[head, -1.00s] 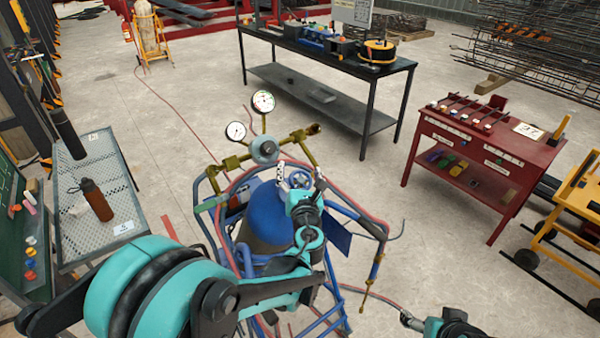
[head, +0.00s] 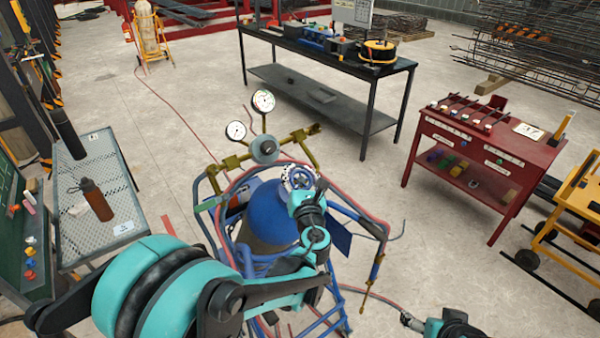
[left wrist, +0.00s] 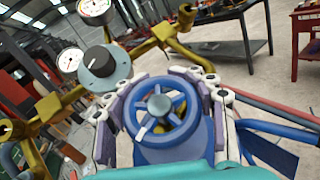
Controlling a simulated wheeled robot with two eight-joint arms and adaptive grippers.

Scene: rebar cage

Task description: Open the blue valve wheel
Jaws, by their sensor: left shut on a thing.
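The blue valve wheel (left wrist: 160,108) has a grey hub and a white mark on its rim, and sits on top of the blue cylinder (head: 270,213). In the head view the wheel (head: 299,177) is small and partly covered by my left gripper (head: 302,182). In the left wrist view my left gripper (left wrist: 165,100) has its white and grey fingers on either side of the wheel, closed on its rim. My right gripper is out of view; only part of my right arm shows at the bottom right of the head view.
Brass pipework with two gauges (head: 263,101) and a grey regulator knob (left wrist: 98,62) stands close beside the wheel. Red and blue hoses run round the cart frame. A mesh table with a brown bottle (head: 96,200) is at left. Open floor lies towards the red workbench (head: 480,160).

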